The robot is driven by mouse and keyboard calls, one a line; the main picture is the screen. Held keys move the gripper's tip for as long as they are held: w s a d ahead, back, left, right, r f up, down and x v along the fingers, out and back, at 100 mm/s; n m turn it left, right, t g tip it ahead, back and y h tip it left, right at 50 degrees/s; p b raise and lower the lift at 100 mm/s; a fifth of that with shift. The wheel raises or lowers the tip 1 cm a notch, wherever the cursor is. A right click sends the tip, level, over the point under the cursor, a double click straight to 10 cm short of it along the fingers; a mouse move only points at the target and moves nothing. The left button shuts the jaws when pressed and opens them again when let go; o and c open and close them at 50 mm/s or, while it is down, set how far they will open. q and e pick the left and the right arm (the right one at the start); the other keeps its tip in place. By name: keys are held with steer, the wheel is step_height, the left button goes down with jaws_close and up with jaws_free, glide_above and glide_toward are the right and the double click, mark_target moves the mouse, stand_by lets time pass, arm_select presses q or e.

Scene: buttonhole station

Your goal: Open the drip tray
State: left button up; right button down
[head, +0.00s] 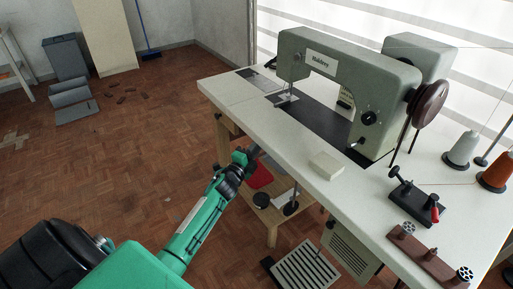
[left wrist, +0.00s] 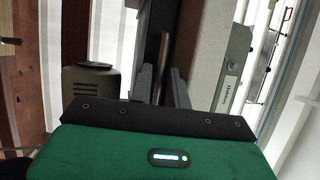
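No part is plainly recognisable as the drip tray. A red tray-like piece (head: 262,176) shows under the sewing table, partly hidden by my left gripper and wrist. The grey-green sewing machine (head: 345,66) stands on the pale table (head: 390,212). My left gripper (head: 250,153) is at the table's front edge, low beside it, above and left of the red piece. In the left wrist view its two fingers (left wrist: 165,88) stand apart with a gap and nothing seen held between them. My right gripper is not in view.
Under the table are a wooden shelf (head: 268,217), a ribbed treadle plate (head: 305,265) and a grey-green vented box (head: 350,252). An olive cylinder (left wrist: 90,90) is left of the fingers in the wrist view. Thread spools (head: 463,148) stand on the table. Floor to the left is mostly clear.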

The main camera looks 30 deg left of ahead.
arm_select(q)
steer(key=shift+w, duration=0.2)
jaws_close()
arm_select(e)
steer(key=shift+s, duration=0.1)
arm_select(q)
steer(key=shift+s, duration=0.15)
